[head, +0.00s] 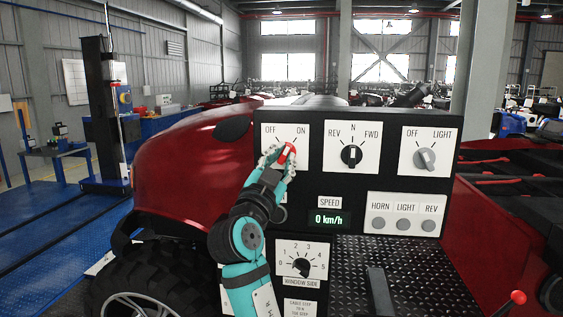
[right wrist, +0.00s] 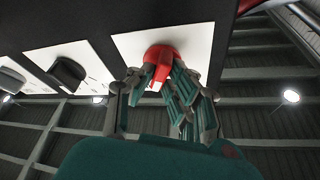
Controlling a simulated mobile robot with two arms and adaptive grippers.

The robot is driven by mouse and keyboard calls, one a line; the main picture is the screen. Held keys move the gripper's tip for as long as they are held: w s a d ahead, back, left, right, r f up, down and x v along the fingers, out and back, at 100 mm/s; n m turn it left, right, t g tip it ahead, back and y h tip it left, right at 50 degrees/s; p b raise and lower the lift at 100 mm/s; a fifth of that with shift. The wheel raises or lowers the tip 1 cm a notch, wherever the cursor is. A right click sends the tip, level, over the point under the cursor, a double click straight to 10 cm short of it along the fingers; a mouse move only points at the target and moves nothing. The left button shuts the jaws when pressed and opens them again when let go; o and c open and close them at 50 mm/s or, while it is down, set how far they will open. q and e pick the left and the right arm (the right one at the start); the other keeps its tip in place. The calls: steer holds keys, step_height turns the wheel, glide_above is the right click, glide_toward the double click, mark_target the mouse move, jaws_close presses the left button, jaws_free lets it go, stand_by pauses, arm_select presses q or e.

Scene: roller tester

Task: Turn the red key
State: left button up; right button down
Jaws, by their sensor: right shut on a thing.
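The red key (head: 288,152) sits on a white plate (head: 270,134) marked OFF and ON, at the upper left of the black control panel. It leans up and to the right, toward the ON side, though fingers partly cover it. My right gripper (head: 277,157) is shut on the key. In the right wrist view the key's red body (right wrist: 162,52) shows against its white plate, with the fingers (right wrist: 165,84) of my right gripper around its near end. My left gripper is not in view.
Right of the key are a REV-N-FWD knob (head: 352,156) pointing at N and a light knob (head: 425,159). Below are the speed display (head: 329,219) reading 0 km/h, several round buttons (head: 405,224) and a window side knob (head: 301,266). A red-tipped lever (head: 518,297) stands at lower right.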

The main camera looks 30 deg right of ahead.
steer(key=shift+n+t+y, duration=0.4)
steer(key=shift+n, duration=0.8)
steer(key=shift+s+n+t, duration=0.1)
steer(key=shift+n+t, duration=0.3)
steer(key=shift+n, duration=0.3)
steer(key=n, duration=0.1)
steer(key=n+t+y+p, duration=0.1)
steer(key=shift+d+r+n, duration=0.1)
steer(key=shift+r+n, duration=0.05)
steer(key=shift+n, duration=0.15)
steer(key=n+y+p, duration=0.1)
steer(key=n+p, duration=0.1)
steer(key=n, duration=0.1)
steer(key=n+t+y+p, duration=0.1)
steer(key=n+y+p, duration=0.1)
steer(key=n, duration=0.1)
steer(key=n+t+y+p, duration=0.1)
steer(key=n+p, duration=0.1)
steer(key=shift+s+d+r+n+y+p, duration=0.1)
steer(key=shift+r+n+y+p, duration=0.2)
steer(key=shift+n+p, duration=0.1)
steer(key=shift+f+n+y+p, duration=0.25)
steer(key=shift+n+y+p, duration=0.35)
steer(key=shift+n+p, duration=0.75)
